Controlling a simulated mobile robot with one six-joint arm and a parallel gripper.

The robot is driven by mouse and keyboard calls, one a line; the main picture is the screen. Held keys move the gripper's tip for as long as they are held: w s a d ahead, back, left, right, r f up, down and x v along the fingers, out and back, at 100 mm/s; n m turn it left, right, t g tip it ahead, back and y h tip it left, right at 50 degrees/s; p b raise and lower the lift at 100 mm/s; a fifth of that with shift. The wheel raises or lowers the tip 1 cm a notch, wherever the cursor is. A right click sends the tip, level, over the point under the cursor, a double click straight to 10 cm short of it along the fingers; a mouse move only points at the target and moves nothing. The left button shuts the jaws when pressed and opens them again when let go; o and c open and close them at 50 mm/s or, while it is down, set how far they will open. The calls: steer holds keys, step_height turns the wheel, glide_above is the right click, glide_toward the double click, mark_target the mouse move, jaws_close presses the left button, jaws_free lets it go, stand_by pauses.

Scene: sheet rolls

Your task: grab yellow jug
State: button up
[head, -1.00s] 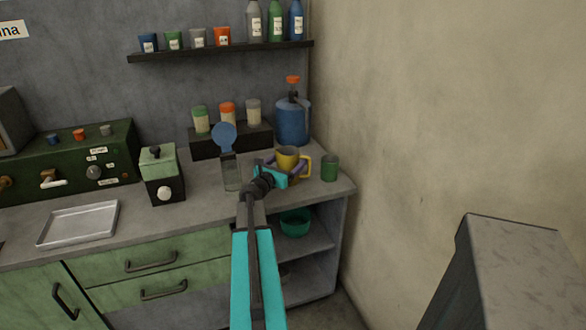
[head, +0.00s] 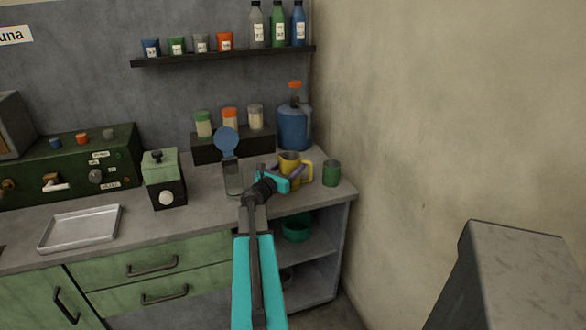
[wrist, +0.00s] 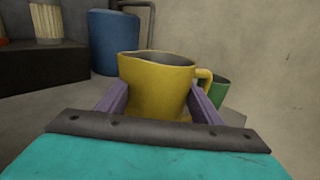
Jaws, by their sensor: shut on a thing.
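The yellow jug (head: 289,166) stands upright near the right end of the counter, its handle pointing right. In the wrist view the jug (wrist: 153,88) fills the middle, with its open top and spout showing. My gripper (head: 286,176) is shut on the jug, with one purple finger on each side of its body. The fingers also show in the wrist view (wrist: 160,105). Whether the jug's base touches the counter is hidden by my gripper.
A green cup (head: 331,173) stands close to the right of the jug. A blue jug with an orange top (head: 294,128) is behind. A clear container with a blue lid (head: 232,175) stands to the left. The wall (head: 420,120) bounds the right side.

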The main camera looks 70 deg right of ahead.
steer(key=shift+r, duration=0.3)
steer(key=shift+r, duration=1.35)
steer(key=shift+a+r, duration=0.15)
steer(key=shift+a, duration=0.05)
steer(key=b, duration=0.1)
glide_toward(296, 153)
steer(key=s+a+r, duration=0.1)
steer(key=s+a, duration=0.2)
steer(key=a, duration=0.1)
steer(key=shift+a+r+p, duration=0.1)
steer(key=shift+a+p, duration=1.05)
steer(key=shift+p, duration=0.25)
steer(key=shift+w+p, duration=0.15)
steer(key=shift+p, duration=0.35)
steer(key=shift+s+a+r+p, duration=0.1)
steer(key=shift+a+p, duration=0.3)
steer(key=shift+p, duration=1.5)
steer(key=shift+s+a+p, duration=0.15)
steer(key=shift+a+p, duration=0.25)
steer(key=shift+p, duration=1.5)
steer(key=shift+s+a+p, duration=0.1)
steer(key=shift+a+p, duration=0.3)
steer(key=shift+p, duration=1.5)
steer(key=shift+a+p, duration=0.3)
steer(key=shift+p, duration=0.7)
